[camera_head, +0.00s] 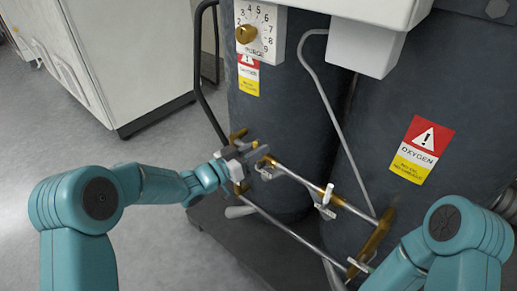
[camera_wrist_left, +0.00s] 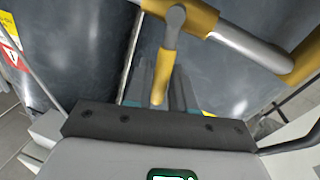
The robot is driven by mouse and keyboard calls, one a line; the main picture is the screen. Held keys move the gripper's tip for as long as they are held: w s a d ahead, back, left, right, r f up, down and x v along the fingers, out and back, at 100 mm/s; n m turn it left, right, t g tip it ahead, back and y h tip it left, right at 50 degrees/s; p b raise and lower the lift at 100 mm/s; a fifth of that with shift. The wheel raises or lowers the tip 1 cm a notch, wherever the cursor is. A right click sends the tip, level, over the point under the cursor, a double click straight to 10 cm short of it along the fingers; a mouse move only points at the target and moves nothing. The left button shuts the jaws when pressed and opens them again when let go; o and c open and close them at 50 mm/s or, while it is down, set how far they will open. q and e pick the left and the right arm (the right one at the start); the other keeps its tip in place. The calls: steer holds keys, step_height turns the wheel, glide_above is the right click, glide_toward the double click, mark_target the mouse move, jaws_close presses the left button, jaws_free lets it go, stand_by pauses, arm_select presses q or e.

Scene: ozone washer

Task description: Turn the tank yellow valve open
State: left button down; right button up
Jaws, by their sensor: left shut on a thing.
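The yellow valve handle (camera_wrist_left: 166,72) hangs from a grey pivot on the yellow pipe fitting (camera_wrist_left: 195,15) in the left wrist view. My left gripper (camera_head: 256,160) is at the left end of the metal pipes, in front of the dark tank (camera_head: 283,95). Its jaws are shut on the valve handle, whose lower end lies between the fingers (camera_wrist_left: 163,95). In the head view the gripper and fittings overlap, so the handle's exact angle is hard to tell. My right arm shows at the lower right, but its gripper is not visible.
A second dark tank (camera_head: 460,90) bears a red and yellow oxygen label (camera_head: 422,150). Metal pipes (camera_head: 290,228) run across the front to yellow fittings (camera_head: 373,240) at the right. A purge dial (camera_head: 259,33) is above. A white cabinet (camera_head: 125,55) stands at left; floor beside it is clear.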

arm_select(q)
steer(key=shift+w+a+f+n+t, duration=0.15)
steer(key=shift+w+a+f+n, duration=0.15)
steer(key=shift+n, duration=0.55)
steer(key=shift+w+a+f+n+t, duration=0.1)
steer(key=shift+w+a+n+t, duration=0.2)
steer(key=shift+n, duration=0.6)
steer(key=shift+w+a+f+n+t, duration=0.15)
steer(key=shift+a+n, duration=0.25)
steer(key=shift+n, duration=0.45)
steer(key=c, duration=1.1)
jaws_free()
steer(key=p+v, duration=0.2)
steer(key=v, duration=1.4)
steer(key=shift+a+p, duration=0.25)
steer(key=shift+p, duration=0.1)
steer(key=shift+f, duration=0.1)
